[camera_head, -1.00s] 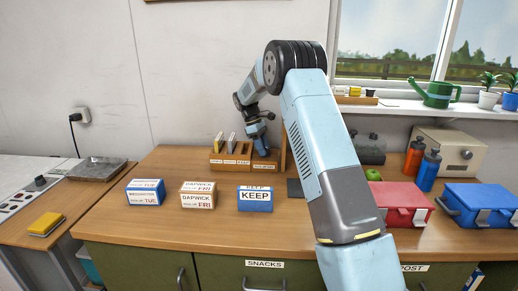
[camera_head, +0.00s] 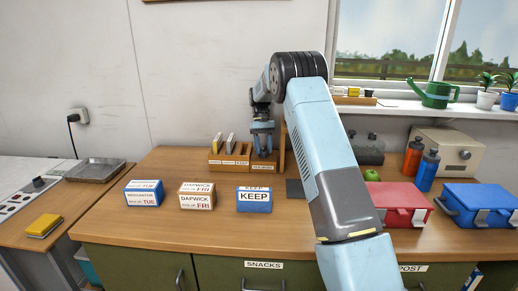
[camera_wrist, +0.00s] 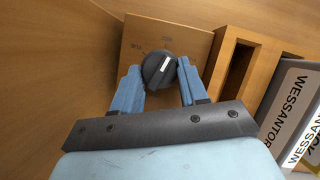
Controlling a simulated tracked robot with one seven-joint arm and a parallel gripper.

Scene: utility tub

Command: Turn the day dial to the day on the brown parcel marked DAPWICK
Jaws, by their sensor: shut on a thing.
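The brown parcel (camera_head: 197,196) marked DAPWICK stands on the wooden counter and reads FRI. The day dial (camera_wrist: 158,70) is a dark round knob with a white pointer mark on a wooden face. The pointer tilts up and slightly right in the wrist view. My gripper (camera_wrist: 160,84) is shut on the knob, one blue finger on each side. In the head view my gripper (camera_head: 263,150) points down at the right end of the wooden rack, hiding the knob.
A wooden rack (camera_head: 229,163) with upright cards adjoins the dial on its left. A blue-and-white TUE parcel (camera_head: 145,193) and a KEEP box (camera_head: 254,200) flank the brown parcel. A red box (camera_head: 400,200) and a blue box (camera_head: 475,203) stand right. The counter front is mostly clear.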

